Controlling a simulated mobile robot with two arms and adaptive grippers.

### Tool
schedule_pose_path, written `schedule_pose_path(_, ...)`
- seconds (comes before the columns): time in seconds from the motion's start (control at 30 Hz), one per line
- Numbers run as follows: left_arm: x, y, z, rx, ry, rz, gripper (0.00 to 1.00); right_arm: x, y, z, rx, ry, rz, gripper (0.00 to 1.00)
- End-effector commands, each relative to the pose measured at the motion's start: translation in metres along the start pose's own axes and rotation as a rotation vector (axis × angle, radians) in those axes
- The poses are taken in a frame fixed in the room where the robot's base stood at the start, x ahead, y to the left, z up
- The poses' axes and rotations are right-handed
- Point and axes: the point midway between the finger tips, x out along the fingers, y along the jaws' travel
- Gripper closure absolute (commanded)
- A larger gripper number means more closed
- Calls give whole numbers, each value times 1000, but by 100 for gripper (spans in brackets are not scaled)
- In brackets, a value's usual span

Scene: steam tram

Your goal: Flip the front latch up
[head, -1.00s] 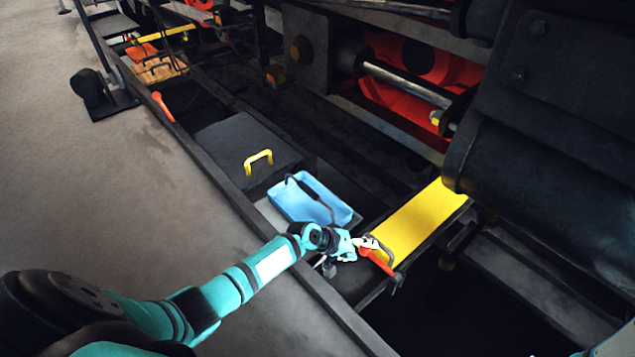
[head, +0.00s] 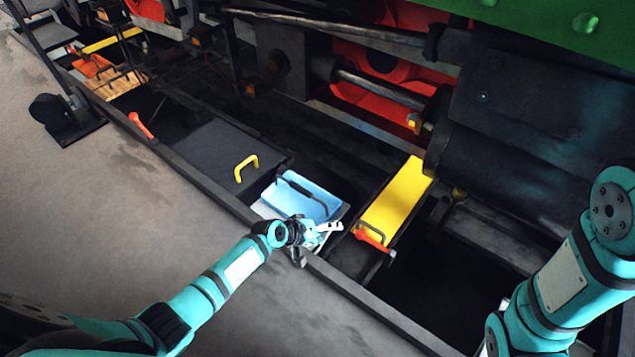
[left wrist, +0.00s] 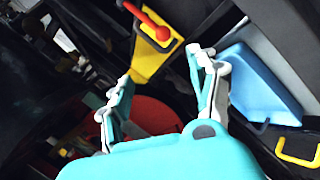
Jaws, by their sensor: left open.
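A red lever latch (head: 373,242) lies low across the near end of the yellow panel (head: 402,200), beside a dark loop handle. A second orange-red lever (head: 140,125) stands tilted on the long edge rail further left. I cannot tell from the frames which is the front latch. My left gripper (head: 335,227) is open and empty, just left of the near red lever and apart from it, over the edge of the blue tray. In the left wrist view my left gripper (left wrist: 160,72) has its fingers spread, with the red lever (left wrist: 148,22) beyond them. My right arm shows, but its gripper does not.
Red wheels and rods (head: 385,90) stand behind. A dark opening lies right of the yellow panel.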

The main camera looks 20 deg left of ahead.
Motion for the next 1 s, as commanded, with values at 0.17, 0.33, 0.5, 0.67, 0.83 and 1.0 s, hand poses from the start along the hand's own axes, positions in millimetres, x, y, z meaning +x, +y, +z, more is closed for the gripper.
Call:
schedule_pose_path(0.17,-14,34,-10,93,116,60,39,10,2,4,0,0,0,60)
schedule_pose_path(0.33,-33,63,-21,175,223,106,39,21,4,7,0,0,0,60)
schedule_pose_path(0.5,-54,89,-29,250,321,141,39,33,7,11,0,0,0,60)
schedule_pose_path(0.67,-78,113,-35,318,408,164,39,50,10,17,0,0,0,60)
schedule_pose_path(0.83,-104,134,-39,392,492,172,39,70,14,24,0,0,0,60)
schedule_pose_path(1.0,-128,147,-40,457,546,158,39,93,19,32,0,0,0,60)
